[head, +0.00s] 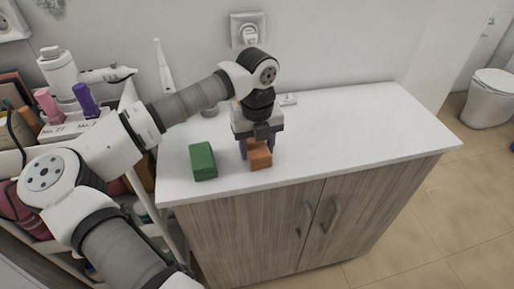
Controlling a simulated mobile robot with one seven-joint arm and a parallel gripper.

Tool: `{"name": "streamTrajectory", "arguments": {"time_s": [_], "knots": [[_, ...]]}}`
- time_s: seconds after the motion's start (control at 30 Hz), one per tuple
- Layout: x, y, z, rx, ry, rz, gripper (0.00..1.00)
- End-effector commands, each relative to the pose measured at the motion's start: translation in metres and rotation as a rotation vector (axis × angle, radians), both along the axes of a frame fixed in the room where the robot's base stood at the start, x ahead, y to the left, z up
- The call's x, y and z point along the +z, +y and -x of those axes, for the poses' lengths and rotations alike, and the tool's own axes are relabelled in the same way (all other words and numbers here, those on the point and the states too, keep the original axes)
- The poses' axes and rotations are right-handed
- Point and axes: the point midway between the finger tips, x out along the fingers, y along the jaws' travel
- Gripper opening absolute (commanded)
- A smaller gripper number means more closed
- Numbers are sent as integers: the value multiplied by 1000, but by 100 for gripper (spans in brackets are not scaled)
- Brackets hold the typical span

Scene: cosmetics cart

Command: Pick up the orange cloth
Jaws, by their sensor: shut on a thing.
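The orange cloth (260,155) is a small folded block on the white countertop near its front edge. My gripper (258,138) comes down over it from above and is shut on it. The gripper's body hides the cloth's upper back part. I cannot tell whether the cloth touches the counter or is slightly above it.
A green block (203,161) sits just left of the cloth on the countertop (350,130). A cosmetics cart (75,128) with bottles stands at the left. The counter's right side is clear.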

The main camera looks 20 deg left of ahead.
Motion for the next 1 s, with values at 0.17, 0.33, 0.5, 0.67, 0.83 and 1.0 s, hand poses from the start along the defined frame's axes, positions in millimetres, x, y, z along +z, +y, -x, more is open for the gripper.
{"name": "streamTrajectory", "arguments": {"time_s": [0.17,0.33,0.5,0.67,0.83,1.0], "knots": [[9,1,-1,1,-2,-2,28],[34,0,-1,1,-3,-4,28],[79,1,-1,2,-3,-5,28],[128,0,-1,2,-3,-4,28],[167,0,-1,0,-2,-2,28],[191,0,0,1,-2,-1,28]]}}
